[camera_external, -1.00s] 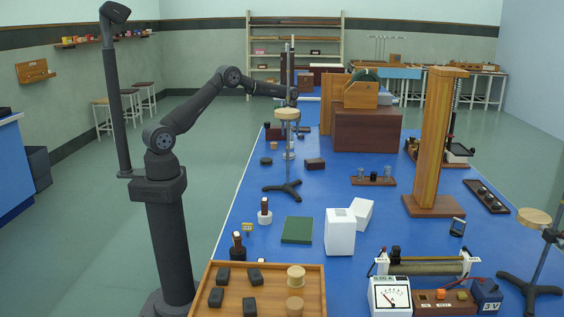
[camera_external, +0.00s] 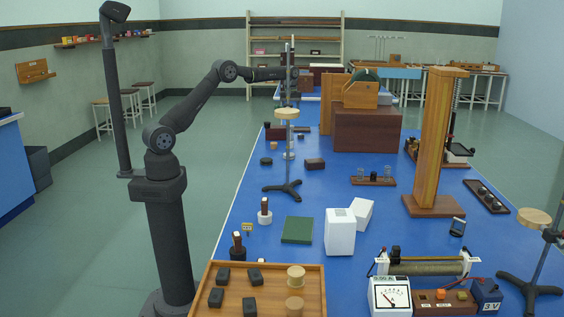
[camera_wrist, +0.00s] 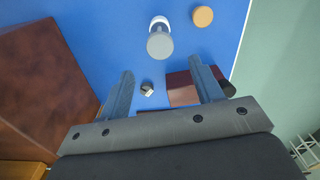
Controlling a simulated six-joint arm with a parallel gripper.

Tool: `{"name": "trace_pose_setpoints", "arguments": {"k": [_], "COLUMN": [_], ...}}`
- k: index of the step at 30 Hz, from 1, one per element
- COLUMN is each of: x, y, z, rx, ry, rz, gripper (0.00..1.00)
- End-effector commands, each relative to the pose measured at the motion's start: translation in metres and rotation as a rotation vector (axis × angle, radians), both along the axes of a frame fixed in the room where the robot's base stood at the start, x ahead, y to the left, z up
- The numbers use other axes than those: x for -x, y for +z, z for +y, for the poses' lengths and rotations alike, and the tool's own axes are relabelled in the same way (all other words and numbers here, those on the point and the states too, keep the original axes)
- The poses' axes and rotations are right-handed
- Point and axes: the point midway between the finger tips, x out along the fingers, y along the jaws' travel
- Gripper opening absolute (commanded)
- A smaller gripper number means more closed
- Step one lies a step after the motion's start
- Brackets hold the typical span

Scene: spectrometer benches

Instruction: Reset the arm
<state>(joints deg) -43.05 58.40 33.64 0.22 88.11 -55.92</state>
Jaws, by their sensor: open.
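My gripper (camera_wrist: 163,88) is open in the wrist view, its two fingers apart and pointing down over the blue bench (camera_wrist: 100,35). Nothing is held between the fingers. A small dark and white item and part of a brown-red block (camera_wrist: 182,90) show on the bench beyond the fingertips. In the external view my arm reaches out over the blue bench (camera_external: 320,200) toward its far part.
A large brown box (camera_external: 367,131) stands right of the gripper and also fills the left of the wrist view (camera_wrist: 45,85). A tall wooden column (camera_external: 432,140) stands farther right. A wooden tray (camera_external: 315,285) with dark blocks lies nearest.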

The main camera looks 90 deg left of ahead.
Motion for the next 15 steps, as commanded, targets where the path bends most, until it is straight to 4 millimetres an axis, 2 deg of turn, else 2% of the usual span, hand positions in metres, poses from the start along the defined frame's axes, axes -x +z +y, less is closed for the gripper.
{"name": "trace_pose_setpoints", "arguments": {"k": [4, 7, 15], "x": [0.0, 0.0, 0.001], "y": [-0.006, -0.018, -0.07], "z": [0.0, 0.0, 0.0], "rx": [0.001, 0.001, 0.001], "ry": [0.0, 0.0, 0.001], "rz": [0.001, 0.002, 0.003], "gripper": [0.6, 0.6, 0.6]}}
